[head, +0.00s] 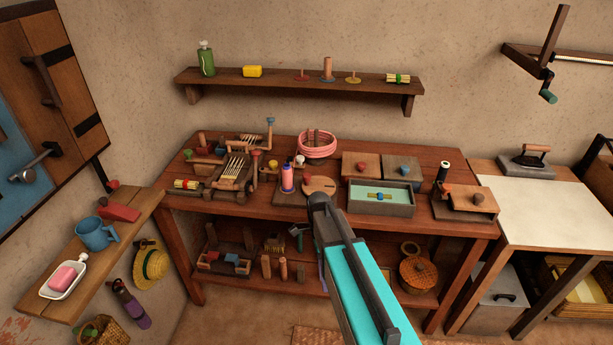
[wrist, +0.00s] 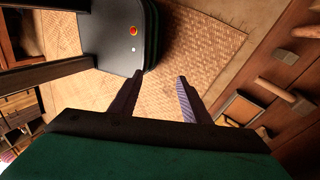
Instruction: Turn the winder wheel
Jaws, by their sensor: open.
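A round light-wood disc (head: 320,185) lies on the workbench beside a purple spool (head: 287,178) on a wooden base; it looks like the winder wheel, though I cannot be sure. My arm's dark end stands just in front of the disc's lower right edge in the head view and covers part of the base. My gripper (wrist: 156,82) shows in the wrist view, with its two fingers apart and nothing between them. It points down toward the floor, away from the disc. The fingertips cannot be made out in the head view.
The workbench (head: 455,230) is crowded: pink coil (head: 318,144) behind the disc, shallow green-lined tray (head: 382,208) to its right, carding tools (head: 235,168) to its left. A wall crank (head: 547,85) hangs upper right. A woven mat (wrist: 190,80) lies on the floor.

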